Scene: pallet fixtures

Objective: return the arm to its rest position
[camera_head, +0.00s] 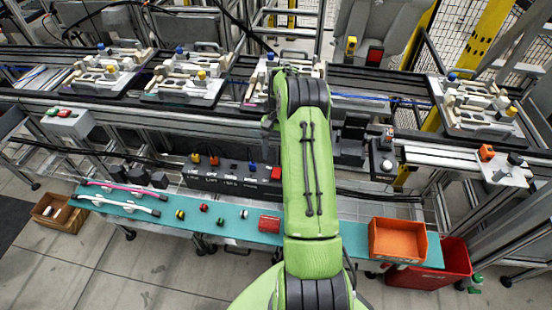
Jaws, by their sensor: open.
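My green arm (310,180) reaches up the middle of the picture from the bottom edge, over the teal shelf and the conveyor line. Its visible far end is a black and green joint (300,92) in front of a pallet fixture. My gripper cannot be made out; the arm hides whatever lies beyond that joint. I see nothing held.
Pallet fixtures (192,75) stand along the conveyor, with another (478,105) at right. The teal shelf (150,215) bears white bars, small coloured parts, a red box (270,224) and an orange bin (398,240). A red bin (440,270) stands below right.

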